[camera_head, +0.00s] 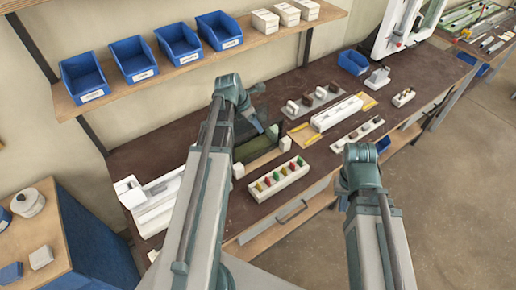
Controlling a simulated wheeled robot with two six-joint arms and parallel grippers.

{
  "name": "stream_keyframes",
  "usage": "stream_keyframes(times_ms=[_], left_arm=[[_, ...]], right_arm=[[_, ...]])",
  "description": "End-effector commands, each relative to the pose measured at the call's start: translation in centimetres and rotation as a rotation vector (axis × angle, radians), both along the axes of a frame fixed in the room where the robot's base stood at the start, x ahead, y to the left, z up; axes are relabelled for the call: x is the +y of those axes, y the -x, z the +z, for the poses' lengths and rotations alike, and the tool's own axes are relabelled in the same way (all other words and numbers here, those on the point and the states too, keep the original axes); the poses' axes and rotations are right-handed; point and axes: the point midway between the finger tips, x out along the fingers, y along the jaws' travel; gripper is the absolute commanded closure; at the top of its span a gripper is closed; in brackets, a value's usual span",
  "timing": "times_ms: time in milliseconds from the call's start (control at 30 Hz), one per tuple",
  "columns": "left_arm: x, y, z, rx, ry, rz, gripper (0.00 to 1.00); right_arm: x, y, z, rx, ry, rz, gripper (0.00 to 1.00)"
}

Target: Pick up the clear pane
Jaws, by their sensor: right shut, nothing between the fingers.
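A dark, greenish see-through panel (258,144), which looks like the clear pane, stands on the brown bench between two small white blocks. My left arm covers part of its left side. My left gripper (254,112) is just above and behind the panel, small and dark, and I cannot tell whether it touches it or how far its fingers are apart. My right gripper (361,155) is to the right, over the bench's front edge, apart from the panel. It is shut and empty, with its fingertips mostly hidden by the wrist.
A white block with coloured pieces (278,181) lies in front of the panel. A white channel piece (336,112) and a grey plate with dark and light parts (314,101) lie to the right. A shelf with blue bins (131,58) overhangs the back. The bench is bare behind the panel.

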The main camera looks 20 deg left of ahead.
Motion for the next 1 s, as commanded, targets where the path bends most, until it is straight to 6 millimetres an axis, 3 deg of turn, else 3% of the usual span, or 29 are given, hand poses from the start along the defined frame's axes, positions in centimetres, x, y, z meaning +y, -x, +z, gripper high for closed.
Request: stream_keyframes(times_ms=[33, 133, 533, 1000], left_arm=[[-0.1, -0.4, -1.5, 0.000, 0.000, -0.001, 0.35], [-0.4, -0.8, -2.7, 0.000, 0.000, -0.001, 0.35], [-0.7, -1.3, -3.6, 0.000, 0.000, -0.001, 0.35], [-1.3, -2.8, -8.2, 0.000, 0.000, -0.001, 0.35]], right_arm=[[0.0, 0.0, -1.5, 0.000, 0.001, 0.002, 1.00], [0.0, 0.0, -2.7, 0.000, 0.001, 0.005, 1.00], [0.0, 0.0, -3.6, 0.000, 0.001, 0.007, 1.00], [0.0, 0.0, -8.2, 0.000, 0.001, 0.005, 1.00]])
